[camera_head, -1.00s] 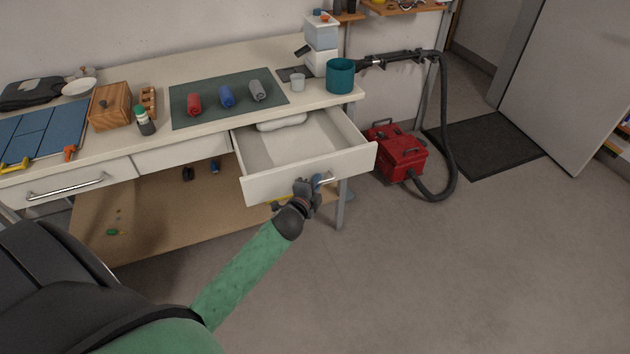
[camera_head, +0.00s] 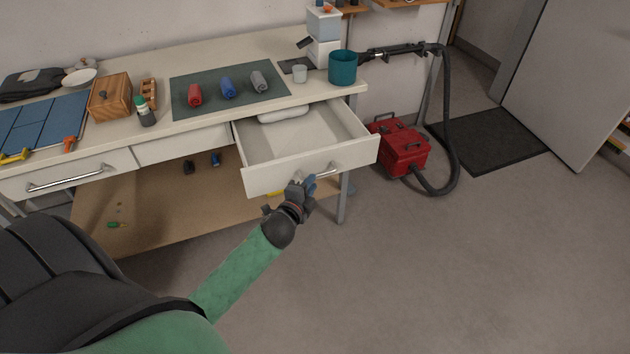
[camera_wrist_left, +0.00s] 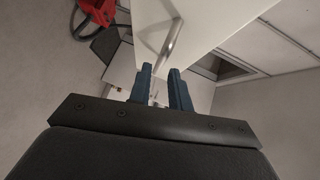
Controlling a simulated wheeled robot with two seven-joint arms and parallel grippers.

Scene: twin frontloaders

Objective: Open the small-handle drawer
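The small-handle drawer (camera_head: 270,178) is pulled well out of the bench's right end. Its short metal handle (camera_head: 322,172) is on the white front, and it also shows in the left wrist view (camera_wrist_left: 173,38). My left gripper (camera_head: 303,182) is just in front of the drawer front, beside the handle's left end. In the left wrist view its two blue fingers (camera_wrist_left: 160,72) are apart with nothing held between them, and the handle lies beyond the fingertips. My right gripper is in neither view.
A long-handled drawer (camera_head: 70,178) at the left is shut. The benchtop (camera_head: 215,60) carries rolled cloths, a wooden box and a teal pot (camera_head: 342,68). A red vacuum (camera_head: 402,148) stands right of the drawer. Floor in front is clear.

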